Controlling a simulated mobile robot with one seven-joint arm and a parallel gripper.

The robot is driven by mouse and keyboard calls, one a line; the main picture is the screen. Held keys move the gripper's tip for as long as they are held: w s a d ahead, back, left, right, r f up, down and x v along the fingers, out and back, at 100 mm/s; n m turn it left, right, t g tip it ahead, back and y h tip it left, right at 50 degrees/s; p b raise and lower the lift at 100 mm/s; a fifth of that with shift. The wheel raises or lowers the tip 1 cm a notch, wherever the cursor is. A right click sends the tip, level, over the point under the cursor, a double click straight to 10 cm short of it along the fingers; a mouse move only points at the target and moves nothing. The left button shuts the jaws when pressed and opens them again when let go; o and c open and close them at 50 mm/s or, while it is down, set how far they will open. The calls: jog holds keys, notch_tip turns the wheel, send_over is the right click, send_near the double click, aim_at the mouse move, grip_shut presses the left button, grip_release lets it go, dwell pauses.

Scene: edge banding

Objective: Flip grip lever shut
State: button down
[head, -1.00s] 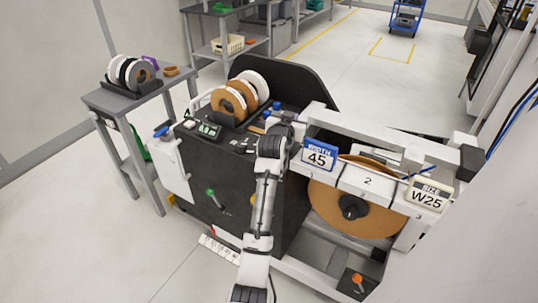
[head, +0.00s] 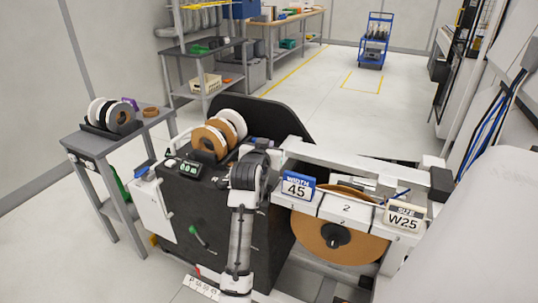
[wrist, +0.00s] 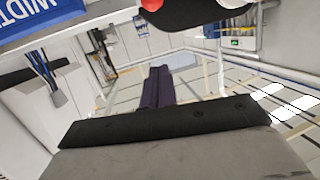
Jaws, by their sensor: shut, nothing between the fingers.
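The edge banding machine (head: 190,215) stands in the middle of the head view. I cannot tell for sure which part is the grip lever; a green-handled lever (head: 197,236) is on its dark front, and a small blue-tipped lever (head: 402,193) is on the right beam. My arm rises in front of the machine, its wrist left of the WIDTH 45 sign (head: 298,186). My gripper (wrist: 159,72) shows in the wrist view as dark fingers, shut and empty. In the head view its fingers are hidden behind my wrist. No lever shows clearly at the fingertips.
A large brown tape roll (head: 325,250) hangs below the white beam, with the SIZE W25 sign (head: 405,216) at right. Smaller rolls (head: 210,140) stand on the machine top. A grey side table (head: 85,142) is at left. Open floor (head: 330,110) lies behind.

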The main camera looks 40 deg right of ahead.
jog(key=a+r, duration=0.1)
jog(key=s+r, duration=0.1)
jog(key=s+a+r+b, duration=0.1)
jog(key=r, duration=0.1)
jog(key=shift+s+a, duration=0.1)
jog(key=shift+a, duration=0.25)
